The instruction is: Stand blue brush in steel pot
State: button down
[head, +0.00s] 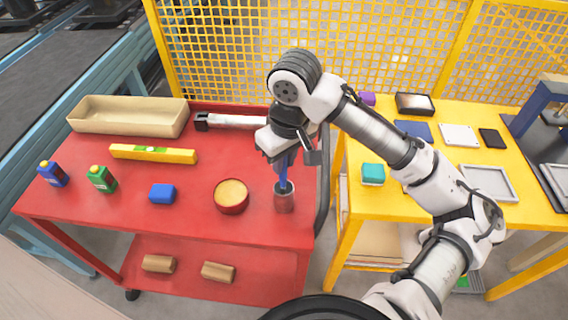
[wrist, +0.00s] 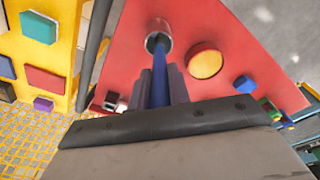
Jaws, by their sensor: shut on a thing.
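The steel pot (head: 284,202) stands on the red cart near its front right corner. It also shows in the wrist view (wrist: 153,27), where its open mouth faces the camera. My gripper (head: 281,158) is above the pot, pointing down, and shut on the blue brush (head: 284,178). In the wrist view, the brush (wrist: 160,72) runs from between my fingers (wrist: 161,88) to the pot's mouth. The brush is near upright, and its lower end overlaps the pot's opening. How deep it reaches, and whether it touches the pot, I cannot tell.
A round tin (head: 231,195) stands left of the pot. A yellow table (head: 385,226) stands right, across a gap.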

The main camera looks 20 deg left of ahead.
jog(key=shift+f, duration=1.2)
jog(key=c, duration=1.3)
grip_release()
notch_tip(320, 180, up, 12)
jog(key=d+b, duration=0.1)
jog(key=shift+s+d, duration=0.15)
jog(key=shift+s, duration=0.25)
